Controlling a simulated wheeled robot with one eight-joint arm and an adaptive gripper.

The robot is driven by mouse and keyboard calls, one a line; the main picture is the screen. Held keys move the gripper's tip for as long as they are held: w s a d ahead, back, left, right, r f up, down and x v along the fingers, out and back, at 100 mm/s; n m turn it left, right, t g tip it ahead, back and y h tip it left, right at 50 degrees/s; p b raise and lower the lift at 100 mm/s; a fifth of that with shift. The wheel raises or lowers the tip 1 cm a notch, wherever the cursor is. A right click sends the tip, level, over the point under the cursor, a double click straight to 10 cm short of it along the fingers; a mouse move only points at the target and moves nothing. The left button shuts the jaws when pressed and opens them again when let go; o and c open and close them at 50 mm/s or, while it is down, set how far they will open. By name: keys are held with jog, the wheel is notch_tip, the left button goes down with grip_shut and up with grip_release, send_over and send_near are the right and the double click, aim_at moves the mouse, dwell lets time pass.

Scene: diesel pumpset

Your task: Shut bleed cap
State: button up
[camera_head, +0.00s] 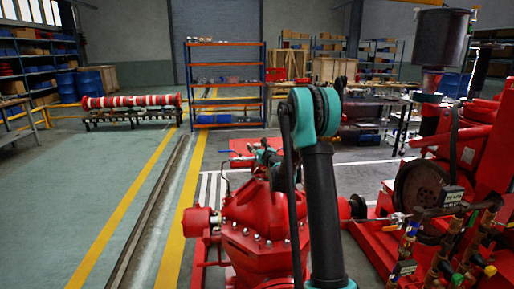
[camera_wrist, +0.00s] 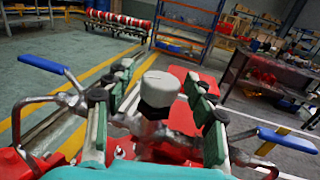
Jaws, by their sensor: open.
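The bleed cap (camera_wrist: 161,90) is a pale grey round cap on a metal fitting, upright in the middle of the wrist view. My gripper (camera_wrist: 159,78) is open, with one green-padded finger to the left of the cap and one to the right. Gaps show between the cap and both fingers. In the head view my gripper (camera_head: 264,153) is small and partly hidden behind my arm, above the red pump casing (camera_head: 262,215). I cannot make out the cap in the head view.
Blue-handled levers stand on pipes left (camera_wrist: 42,64) and right (camera_wrist: 287,140) of my gripper. The red engine (camera_head: 480,150) and several valves are to the right. Open floor lies left. A blue-orange shelf (camera_head: 225,84) stands behind.

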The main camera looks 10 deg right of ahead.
jog(key=c, duration=1.2)
jog(key=shift+m+h, duration=0.3)
jog(key=shift+h, duration=0.1)
jog(key=shift+a+m+h, duration=0.15)
jog(key=shift+m+h, duration=0.45)
jog(key=shift+h, duration=0.4)
jog(key=shift+d+m+h, duration=0.2)
jog(key=shift+m+h, duration=1.2)
jog(key=shift+h, duration=0.8)
jog(key=o, duration=1.2)
